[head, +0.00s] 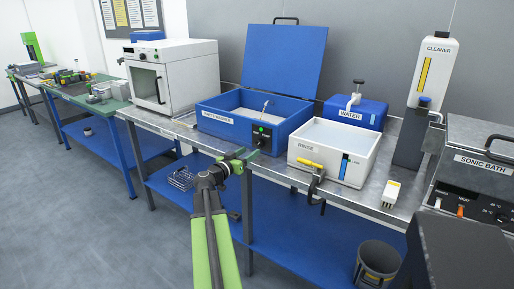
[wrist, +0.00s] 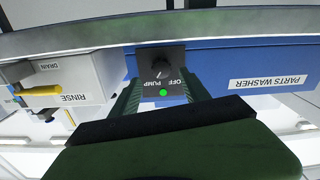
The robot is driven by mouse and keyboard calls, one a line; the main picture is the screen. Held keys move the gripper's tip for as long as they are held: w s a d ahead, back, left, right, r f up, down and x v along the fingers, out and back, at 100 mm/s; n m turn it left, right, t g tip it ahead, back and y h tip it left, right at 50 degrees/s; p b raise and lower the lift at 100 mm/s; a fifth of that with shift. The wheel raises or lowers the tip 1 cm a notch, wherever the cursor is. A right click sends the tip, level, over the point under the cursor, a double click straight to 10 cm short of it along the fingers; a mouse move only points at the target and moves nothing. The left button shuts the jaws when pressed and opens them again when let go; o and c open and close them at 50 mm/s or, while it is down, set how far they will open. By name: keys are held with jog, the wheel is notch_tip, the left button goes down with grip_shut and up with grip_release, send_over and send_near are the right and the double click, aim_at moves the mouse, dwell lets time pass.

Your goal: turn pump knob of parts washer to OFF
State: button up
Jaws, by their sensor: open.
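The parts washer (head: 208,122) is a blue open tub with its lid raised, on the metal bench. Its front has a black panel with a dark pump knob (wrist: 155,60) and a lit green lamp (wrist: 163,92). The wrist view is upside down; the panel reads OFF and PUMP. A pale mark shows at the knob's lower edge there, but its exact setting is hard to tell. My gripper (wrist: 160,88) is open, its two dark green fingers on either side of the panel in that view, apart from the knob. In the head view my gripper (head: 242,157) is just in front of the panel.
The white rinse tub (head: 335,160), with a yellow-handled drain valve (head: 309,163), stands close to the right. A clamp-like black fitting (head: 317,188) juts over the bench edge. A white oven (head: 171,75) stands left; a blue shelf (head: 290,235) runs below.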

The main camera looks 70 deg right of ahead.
aim_at(258, 146)
jog(key=x, duration=0.6)
